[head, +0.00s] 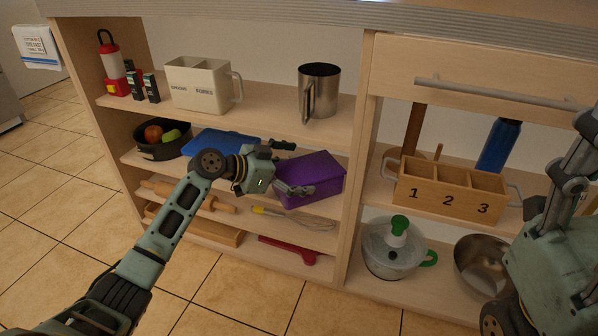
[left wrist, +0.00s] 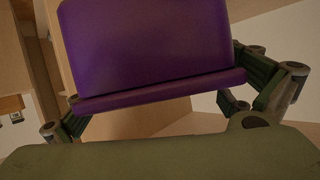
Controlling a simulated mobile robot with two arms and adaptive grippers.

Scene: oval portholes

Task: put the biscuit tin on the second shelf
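The biscuit tin appears to be the purple box (head: 318,178), at the height of the second shelf from the top (head: 140,160) in the left bay. It looks slightly tilted and hides part of the shelf edge; I cannot tell whether it rests on the shelf. My left gripper (head: 288,168) has a finger on either side of the tin's near end. In the left wrist view the purple tin (left wrist: 150,45), with its protruding rim, fills the space between the fingers. My right gripper (head: 574,175) is partly cut off at the right edge; its finger opening is unclear.
A blue-lidded box (head: 222,142) and a dark pan with fruit (head: 163,140) stand left of the tin. A whisk (head: 295,219) and rolling pin (head: 190,196) lie below. A steel mug (head: 317,90) stands above. An upright divider (head: 358,170) is close right of the tin.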

